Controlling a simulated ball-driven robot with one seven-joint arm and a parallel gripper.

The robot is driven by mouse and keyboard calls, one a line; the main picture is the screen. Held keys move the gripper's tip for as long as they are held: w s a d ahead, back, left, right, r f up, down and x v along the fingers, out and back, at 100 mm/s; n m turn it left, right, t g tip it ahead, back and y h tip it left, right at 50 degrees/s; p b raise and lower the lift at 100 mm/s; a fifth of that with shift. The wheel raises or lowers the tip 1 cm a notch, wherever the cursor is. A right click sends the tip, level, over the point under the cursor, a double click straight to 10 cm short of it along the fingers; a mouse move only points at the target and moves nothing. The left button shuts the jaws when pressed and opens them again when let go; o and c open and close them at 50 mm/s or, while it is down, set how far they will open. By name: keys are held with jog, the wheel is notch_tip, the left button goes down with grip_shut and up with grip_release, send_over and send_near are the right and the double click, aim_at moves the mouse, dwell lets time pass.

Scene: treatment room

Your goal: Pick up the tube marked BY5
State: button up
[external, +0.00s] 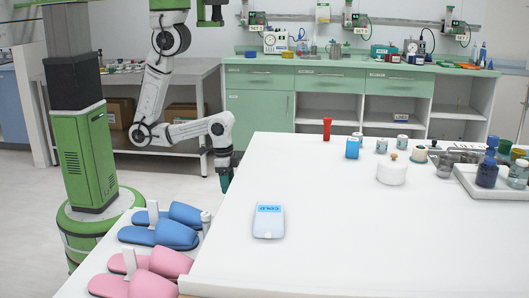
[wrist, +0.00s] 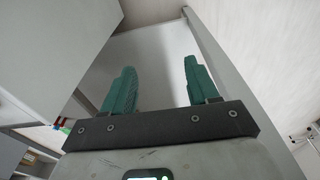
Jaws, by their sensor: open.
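No marking BY5 can be read in either view. A small red tube-like item (external: 327,129) stands upright at the back of the white table in the external view; any writing on it is too small to read. My gripper (external: 225,184) hangs beside the table's left edge, pointing down, well to the left of the red item. In the wrist view the two green fingers of my gripper (wrist: 158,78) are apart with nothing between them. The red item cannot be made out in the wrist view.
Blue slippers (external: 160,233) and pink slippers (external: 140,278) lie at lower left.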

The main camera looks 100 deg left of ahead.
dwell(0.5)
jog(key=s+d+r+m+g+h+p, duration=0.15)
jog(key=d+r+m+h+p, duration=0.35)
jog(key=d+r+m+p, duration=0.9)
jog(key=m+t+y+b, duration=0.1)
jog(key=m+t+y, duration=0.5)
jog(key=m, duration=1)
send_near(205, 219)
notch_tip(205, 219, down, 3)
jog(key=w+g+y, duration=0.1)
jog(key=g, duration=0.1)
jog(key=shift+t, duration=0.25)
jog(key=shift+w+a+b+x, duration=0.15)
jog(key=shift+x, duration=2.45)
jog(key=shift+w+a+b+x, duration=0.15)
jog(key=shift+a+x, duration=0.05)
jog(key=shift+x, duration=2.35)
jog(key=shift+r, duration=0.15)
jog(key=shift+c, duration=0.4)
